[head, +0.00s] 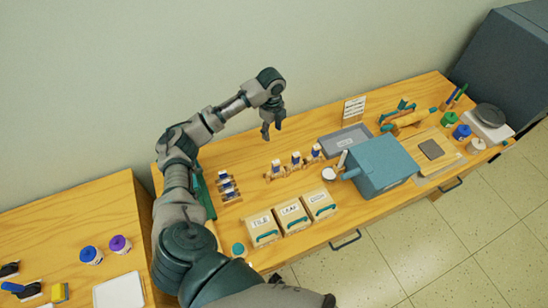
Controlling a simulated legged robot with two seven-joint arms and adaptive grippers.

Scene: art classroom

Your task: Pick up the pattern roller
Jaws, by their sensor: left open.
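My left gripper (272,134) hangs fingers down above the back of the wooden table, open and with nothing seen between its fingers. Below it on the table stand three small wooden pieces with white and blue parts (296,160), in a slanting row. A yellow roller-shaped piece (409,119) lies by a teal frame at the back right. None is marked plainly enough to tell which is the pattern roller. The gripper is apart from all of them. My right gripper is not in view.
Three lidded wooden boxes with labels (291,216) stand at the front edge. A blue box-shaped machine (383,164) and a grey tray (345,140) stand to the right. A white card (354,109) stands at the back. A second table (70,232) is at left.

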